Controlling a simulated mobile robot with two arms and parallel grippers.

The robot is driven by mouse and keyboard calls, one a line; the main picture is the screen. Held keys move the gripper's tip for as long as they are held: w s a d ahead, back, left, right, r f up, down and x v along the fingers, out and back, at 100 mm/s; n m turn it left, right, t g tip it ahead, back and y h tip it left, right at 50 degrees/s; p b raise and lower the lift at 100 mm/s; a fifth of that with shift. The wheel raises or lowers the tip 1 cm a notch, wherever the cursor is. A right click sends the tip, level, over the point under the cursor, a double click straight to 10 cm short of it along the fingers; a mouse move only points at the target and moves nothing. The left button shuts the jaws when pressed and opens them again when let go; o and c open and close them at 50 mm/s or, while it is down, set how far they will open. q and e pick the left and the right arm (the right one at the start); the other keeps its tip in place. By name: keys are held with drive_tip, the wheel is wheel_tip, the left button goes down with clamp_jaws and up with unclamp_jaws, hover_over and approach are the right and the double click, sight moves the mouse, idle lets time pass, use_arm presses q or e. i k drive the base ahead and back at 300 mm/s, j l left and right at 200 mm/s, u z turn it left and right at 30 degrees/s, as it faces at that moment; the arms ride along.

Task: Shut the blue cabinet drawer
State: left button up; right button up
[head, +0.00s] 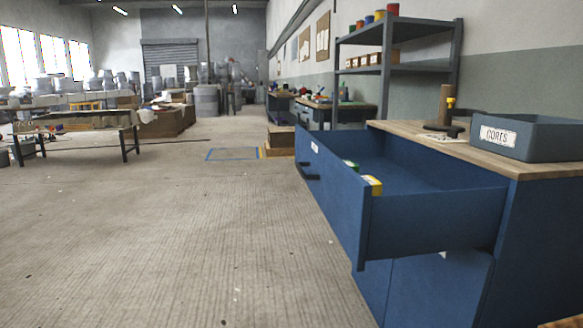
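The blue cabinet (540,240) stands at the right with a wooden top. Its upper blue drawer (335,197) is pulled far out to the left, with a dark handle (307,171) and a small white label on its front. A yellow box (372,185) and a small green item (352,165) show inside the drawer near its front. Part of the drawer's inside is hidden by its walls. Neither of my grippers is in the head view.
A grey bin marked CORES (550,140) and a brown cylinder on a dark stand (444,105) are on the cabinet top. A grey shelf rack (400,70) stands behind. The concrete floor (180,240) left of the drawer is clear. A work table (75,127) stands far left.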

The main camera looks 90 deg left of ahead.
sight(431, 200)
drive_tip(key=u, duration=2.6)
